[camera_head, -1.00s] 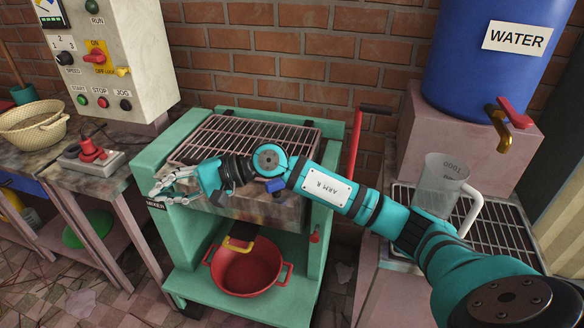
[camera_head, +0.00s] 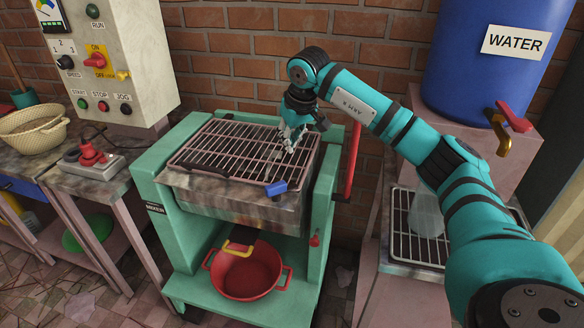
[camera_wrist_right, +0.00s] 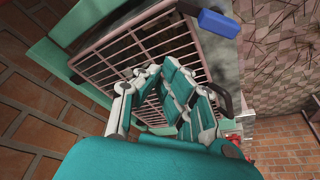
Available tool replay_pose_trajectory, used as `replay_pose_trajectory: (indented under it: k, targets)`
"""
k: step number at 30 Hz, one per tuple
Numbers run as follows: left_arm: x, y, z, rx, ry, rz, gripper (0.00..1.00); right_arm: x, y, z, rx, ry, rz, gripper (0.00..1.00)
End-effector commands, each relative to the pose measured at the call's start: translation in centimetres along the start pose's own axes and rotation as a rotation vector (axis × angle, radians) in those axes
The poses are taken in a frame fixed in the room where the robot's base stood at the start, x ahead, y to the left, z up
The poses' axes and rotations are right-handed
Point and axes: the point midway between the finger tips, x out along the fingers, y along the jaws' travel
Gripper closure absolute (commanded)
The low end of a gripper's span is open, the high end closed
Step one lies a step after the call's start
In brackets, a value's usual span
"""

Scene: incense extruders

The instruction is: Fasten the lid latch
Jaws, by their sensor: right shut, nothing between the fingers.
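The lid is a pinkish wire grille (camera_head: 215,150) lying flat over the top of the green machine's metal trough (camera_head: 230,197). It also shows in the wrist view (camera_wrist_right: 112,62). A black handle (camera_head: 205,172) runs along the lid's front left edge. The latch with a blue grip (camera_head: 276,188) is at the front right of the trough rim; the blue grip shows in the wrist view (camera_wrist_right: 217,22). Whether the latch is engaged I cannot tell. My right gripper (camera_head: 290,146) is shut and empty, pointing down over the grille's right part, behind the latch. My left gripper is out of view.
A red lever (camera_head: 353,150) stands right of the machine (camera_head: 316,235). A red basin (camera_head: 246,275) sits on its lower shelf. A clear jug (camera_head: 427,213) stands on a rack at right, partly behind my arm. A control panel (camera_head: 120,60) is at left.

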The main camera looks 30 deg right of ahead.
Motion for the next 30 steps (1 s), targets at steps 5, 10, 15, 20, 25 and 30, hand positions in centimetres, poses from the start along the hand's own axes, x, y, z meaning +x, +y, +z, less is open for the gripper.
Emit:
replay_pose_trajectory:
  k: [5,10,15,20,25,30]
  targets:
    - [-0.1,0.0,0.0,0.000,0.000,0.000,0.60,1.7,-0.1,0.1,0.000,-0.004,-0.003,1.00]
    - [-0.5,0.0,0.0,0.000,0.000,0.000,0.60,5.0,-0.2,0.1,0.001,-0.006,-0.003,1.00]
    - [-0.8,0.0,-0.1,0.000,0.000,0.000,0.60,8.3,-0.2,0.1,0.001,-0.004,-0.003,1.00]
    - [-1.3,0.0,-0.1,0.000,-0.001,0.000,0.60,9.6,0.0,0.7,-0.001,0.000,-0.002,1.00]
    - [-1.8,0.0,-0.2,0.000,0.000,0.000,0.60,9.0,0.0,2.7,-0.002,-0.002,-0.001,1.00]
    - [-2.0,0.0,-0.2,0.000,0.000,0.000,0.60,8.7,-0.1,3.7,0.000,0.000,-0.002,1.00]
